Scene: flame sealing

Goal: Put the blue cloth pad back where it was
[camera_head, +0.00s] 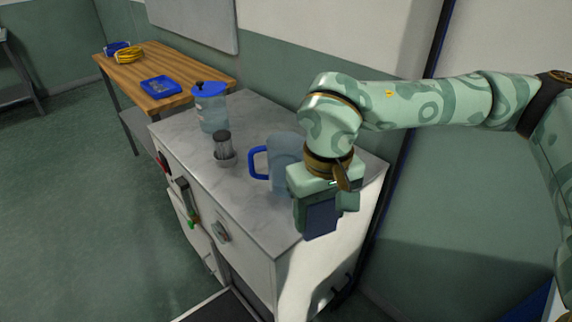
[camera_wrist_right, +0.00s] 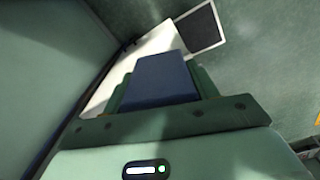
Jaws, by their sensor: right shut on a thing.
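The blue cloth pad (camera_head: 321,218) is a dark blue block held in my right gripper (camera_head: 322,205). The gripper is shut on it, at the right front corner of the counter. The pad also shows between the fingers in the right wrist view (camera_wrist_right: 161,80). In the head view the gripper and pad hide part of the counter's corner, so I cannot tell how high the pad is above it. My left gripper is in neither view.
The marble-topped counter (camera_head: 240,205) bears a clear jug with a blue handle (camera_head: 283,160), a blue-lidded container (camera_head: 209,108) and a small cup with a grey cylinder (camera_head: 224,150). A wooden table (camera_head: 190,75) with a blue tray (camera_head: 160,87) and yellow coil (camera_head: 129,55) stands behind. Open floor (camera_head: 80,200) lies left.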

